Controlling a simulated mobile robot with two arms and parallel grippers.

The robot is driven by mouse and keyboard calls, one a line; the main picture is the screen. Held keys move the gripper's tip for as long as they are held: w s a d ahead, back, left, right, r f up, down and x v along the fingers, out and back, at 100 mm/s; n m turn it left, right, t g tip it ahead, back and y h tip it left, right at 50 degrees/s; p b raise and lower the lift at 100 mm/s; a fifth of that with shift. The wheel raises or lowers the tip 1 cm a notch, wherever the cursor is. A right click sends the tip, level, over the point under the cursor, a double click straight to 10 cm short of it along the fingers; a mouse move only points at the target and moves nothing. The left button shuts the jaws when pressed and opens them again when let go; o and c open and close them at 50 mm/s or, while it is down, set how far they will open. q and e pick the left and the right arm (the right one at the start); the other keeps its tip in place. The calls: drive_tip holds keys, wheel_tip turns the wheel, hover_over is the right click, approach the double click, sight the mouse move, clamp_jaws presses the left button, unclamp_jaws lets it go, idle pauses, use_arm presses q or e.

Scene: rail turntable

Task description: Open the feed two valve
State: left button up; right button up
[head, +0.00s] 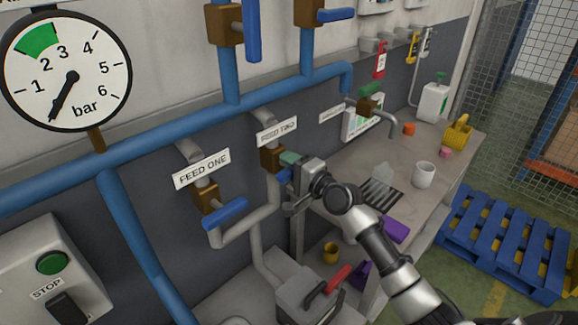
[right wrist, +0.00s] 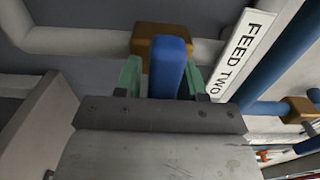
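The feed two valve has a brown body (head: 272,158) below its FEED TWO label (head: 277,130), with a blue lever (head: 284,174) mostly hidden by my right gripper (head: 288,168). In the right wrist view, the blue lever (right wrist: 168,68) stands between the two green fingers of my right gripper (right wrist: 163,78), in front of the brown valve body (right wrist: 147,41). The fingers are spread around the lever, with a narrow gap on its left side; contact on the right is unclear. My left gripper is not in view.
The feed one valve (head: 206,197), with its blue lever pointing right, is left of feed two. A gauge (head: 66,72) hangs upper left, its needle below 1. A stop box (head: 50,280) is lower left. A cluttered bench (head: 405,165) and blue pallet (head: 505,245) are to the right.

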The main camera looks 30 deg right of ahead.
clamp_jaws()
drive_tip(key=shift+f+n, duration=0.1)
drive_tip(key=shift+n, duration=0.2)
drive_tip(key=shift+n+b, duration=0.65)
drive_tip(key=shift+n, duration=0.25)
drive_tip(key=n+b, duration=0.1)
drive_tip(key=n, duration=0.2)
drive_tip(key=shift+n, duration=0.3)
drive_tip(key=n+b, duration=0.1)
drive_tip(key=n, duration=0.3)
drive_tip(key=shift+n, duration=0.3)
drive_tip(key=n, duration=0.5)
drive_tip(key=shift+n, duration=0.3)
